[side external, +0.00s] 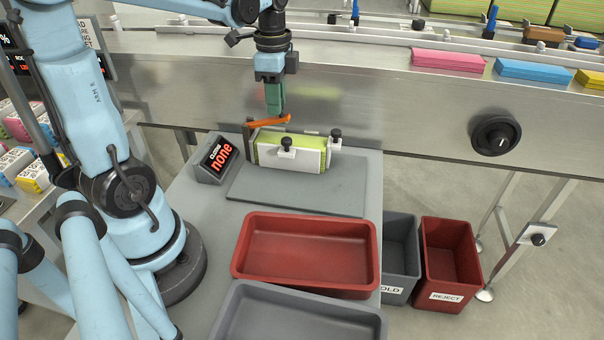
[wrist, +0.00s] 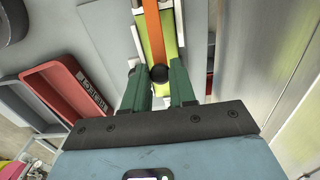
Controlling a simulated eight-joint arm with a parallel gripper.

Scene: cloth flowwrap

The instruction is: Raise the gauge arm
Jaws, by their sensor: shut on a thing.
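The orange gauge arm (side external: 266,122) runs from a dark post on its left, slightly higher at its right end. It stands just above a yellow-green pack (side external: 270,150) held upright in a white gauge fixture (side external: 306,160). My gripper (side external: 275,112) has green fingers and is shut on the arm's right end. In the wrist view, the orange arm (wrist: 152,25) lies over the pack (wrist: 170,40), and its black knob (wrist: 158,73) sits between my gripper's fingers (wrist: 160,86). The exact finger contact is partly hidden.
A red tray (side external: 306,286) and a grey tray (side external: 235,320) lie in front. Grey (side external: 399,235) and red (side external: 450,222) bins stand to the right. The steel conveyor side (side external: 400,105) rises close behind.

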